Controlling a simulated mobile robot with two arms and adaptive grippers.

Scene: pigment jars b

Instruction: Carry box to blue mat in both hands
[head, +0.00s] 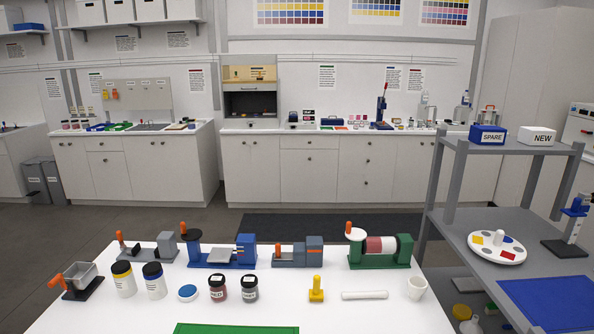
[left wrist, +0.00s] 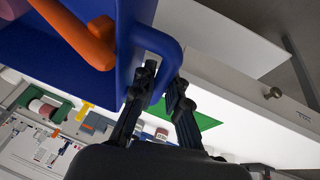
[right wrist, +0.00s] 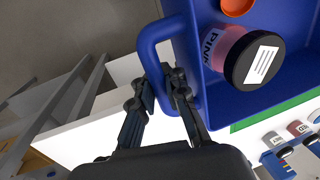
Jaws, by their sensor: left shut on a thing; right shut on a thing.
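The blue box does not show in the head view, and neither does either gripper. In the left wrist view my left gripper (left wrist: 162,88) is shut on a loop handle at the end of the blue box (left wrist: 126,55). In the right wrist view my right gripper (right wrist: 166,88) is shut on the opposite loop handle of the box (right wrist: 215,98). Inside lie a pink jar (right wrist: 225,47) with a black lid and an orange thing (right wrist: 238,6). An orange rod (left wrist: 75,32) shows over the box in the left wrist view. A blue mat (head: 552,303) lies on the grey shelf at right.
The white table (head: 390,318) ahead holds a green mat (head: 235,328), several jars, a white cup (head: 416,287) and a row of small devices. The shelf also holds a round white palette (head: 497,250) and a blue-and-grey stand (head: 573,225). A grey post (head: 431,200) supports the shelf.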

